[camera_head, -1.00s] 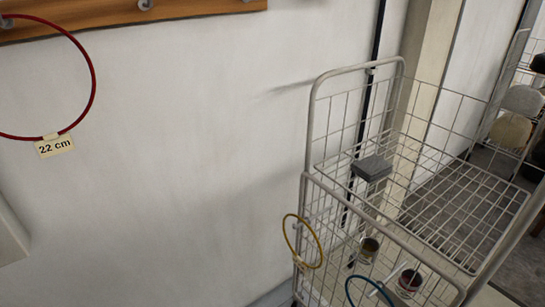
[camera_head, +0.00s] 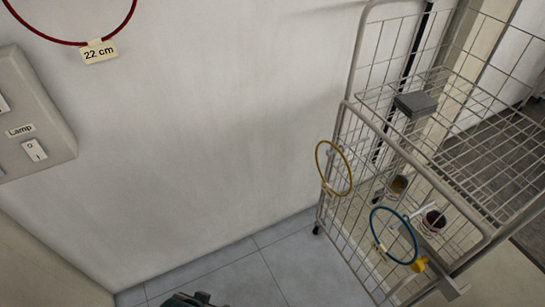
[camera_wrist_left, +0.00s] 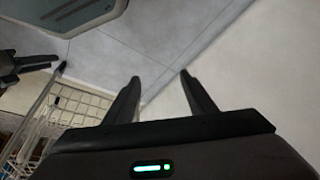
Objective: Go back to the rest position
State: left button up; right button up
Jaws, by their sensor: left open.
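My left gripper (camera_wrist_left: 160,90) shows in the left wrist view, with its two dark fingers apart and nothing between them. It is over grey floor tiles and beside a pale wall surface.
A wire cart (camera_head: 350,105) stands at the right, carrying a grey box (camera_head: 415,104), a yellow ring (camera_head: 349,170), a blue ring (camera_head: 373,222) and cans (camera_head: 433,222). A red ring (camera_head: 130,18) and a lamp switch panel (camera_head: 40,110) are on the wall. Floor (camera_head: 225,280) left of the cart is open.

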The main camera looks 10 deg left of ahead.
pick_arm(q)
jog(key=s+d+f+t, duration=0.1)
jog(key=f, duration=1.1)
jog(key=d+f+h, duration=0.1)
jog(key=d+f, duration=0.1)
jog(key=f, duration=1)
jog(key=shift+s+t, duration=0.35)
jog(key=shift+t, duration=0.05)
